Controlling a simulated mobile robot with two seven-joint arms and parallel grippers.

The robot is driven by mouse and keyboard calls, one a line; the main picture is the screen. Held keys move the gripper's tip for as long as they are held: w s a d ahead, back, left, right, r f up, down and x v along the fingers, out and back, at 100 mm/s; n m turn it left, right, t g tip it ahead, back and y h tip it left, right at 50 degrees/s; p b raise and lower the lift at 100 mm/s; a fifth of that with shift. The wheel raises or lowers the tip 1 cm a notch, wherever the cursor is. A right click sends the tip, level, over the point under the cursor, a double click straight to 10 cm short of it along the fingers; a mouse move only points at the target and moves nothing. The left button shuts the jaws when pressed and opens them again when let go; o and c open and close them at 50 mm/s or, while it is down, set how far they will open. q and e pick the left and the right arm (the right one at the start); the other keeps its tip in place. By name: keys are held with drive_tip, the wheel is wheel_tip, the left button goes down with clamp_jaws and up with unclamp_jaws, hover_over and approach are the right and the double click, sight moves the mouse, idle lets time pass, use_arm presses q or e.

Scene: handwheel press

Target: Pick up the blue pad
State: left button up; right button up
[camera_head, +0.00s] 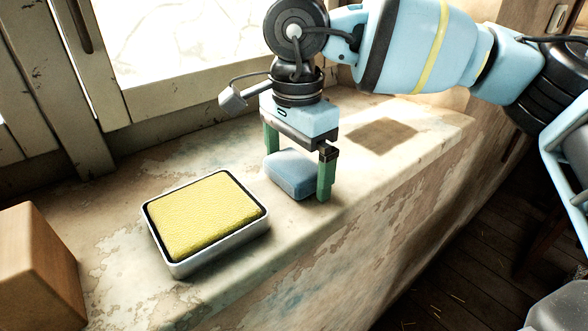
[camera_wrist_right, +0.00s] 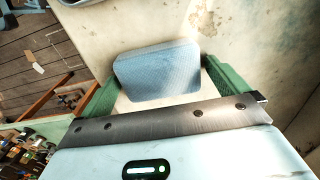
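The blue pad (camera_head: 290,176) is a rounded light-blue block on the worn stone ledge, right of the yellow pad. My right gripper (camera_head: 298,176) points down over it, with one green finger on each side of the pad. The fingers are apart, and the near fingertip is close to the ledge. In the right wrist view the blue pad (camera_wrist_right: 158,72) lies between the green fingers of my right gripper (camera_wrist_right: 160,80), with a small gap showing on the right side. The far fingertip is partly hidden behind the pad in the head view. My left gripper is not in view.
A yellow pad (camera_head: 208,213) sits in a metal tray (camera_head: 222,252) left of the blue pad. A wooden block (camera_head: 38,268) stands at far left. A window frame (camera_head: 160,104) borders the ledge (camera_head: 330,225) behind. The ledge is free to the right; its front edge drops to the floor.

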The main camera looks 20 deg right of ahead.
sight(297, 162)
drive_tip(key=c, duration=0.8)
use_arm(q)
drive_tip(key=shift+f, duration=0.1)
use_arm(e)
drive_tip(key=shift+c, duration=0.2)
drive_tip(key=shift+r, duration=0.1)
drive_tip(key=shift+r, duration=0.75)
drive_tip(key=shift+s+r, duration=0.1)
drive_tip(key=shift+r, duration=0.85)
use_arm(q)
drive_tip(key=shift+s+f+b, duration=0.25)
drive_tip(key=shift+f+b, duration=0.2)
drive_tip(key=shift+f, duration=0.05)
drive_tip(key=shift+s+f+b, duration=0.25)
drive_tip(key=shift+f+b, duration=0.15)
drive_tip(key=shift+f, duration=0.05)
use_arm(e)
drive_tip(key=s+d, duration=0.2)
drive_tip(key=s, duration=0.5)
drive_tip(key=s+d+r, duration=0.1)
drive_tip(key=s+d, duration=0.2)
drive_tip(key=s, duration=0.5)
drive_tip(key=shift+d+r, duration=0.2)
